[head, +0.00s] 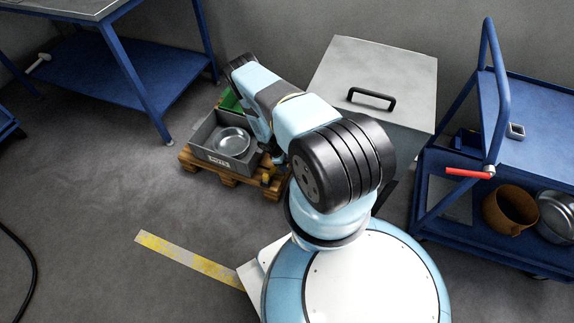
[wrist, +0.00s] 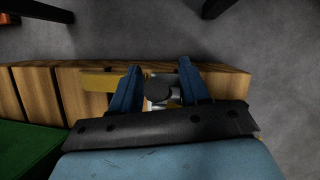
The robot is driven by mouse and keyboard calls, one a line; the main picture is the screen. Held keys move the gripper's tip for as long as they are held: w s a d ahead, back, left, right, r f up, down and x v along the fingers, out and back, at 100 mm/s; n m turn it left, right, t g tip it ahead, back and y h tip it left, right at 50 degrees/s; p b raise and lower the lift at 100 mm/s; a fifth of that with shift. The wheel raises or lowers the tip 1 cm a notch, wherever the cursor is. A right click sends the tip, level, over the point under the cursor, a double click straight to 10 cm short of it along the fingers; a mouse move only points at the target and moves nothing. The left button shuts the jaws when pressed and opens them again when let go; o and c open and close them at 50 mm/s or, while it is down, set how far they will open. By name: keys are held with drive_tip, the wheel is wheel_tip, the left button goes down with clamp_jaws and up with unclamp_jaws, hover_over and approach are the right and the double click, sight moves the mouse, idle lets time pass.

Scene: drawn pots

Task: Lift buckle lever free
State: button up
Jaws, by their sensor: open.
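In the wrist view my gripper (wrist: 158,84) is open, its two blue fingers spread over the side of a wooden pallet (wrist: 232,82). A yellow bar (wrist: 100,80) lies along the pallet wood and runs behind the left finger. A dark round piece (wrist: 158,89) and a small pale metallic part sit between the fingers. I cannot tell for sure which of these is the buckle lever, or whether a finger touches it. In the head view a small yellow part (head: 267,177) shows at the pallet's right end. My arm hides most of the gripper there.
A grey crate (head: 200,151) with a metal pan (head: 231,142) stands on the pallet, beside something green (head: 230,100). A grey lidded box (head: 350,58) stands behind my arm. A blue cart (head: 545,115) is on the right, a blue table (head: 150,70) at left.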

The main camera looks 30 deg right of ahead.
drive_tip(key=shift+s+d+f, duration=0.1)
drive_tip(key=shift+d+f, duration=0.05)
drive_tip(key=shift+f, duration=0.25)
clamp_jaws()
idle(0.4)
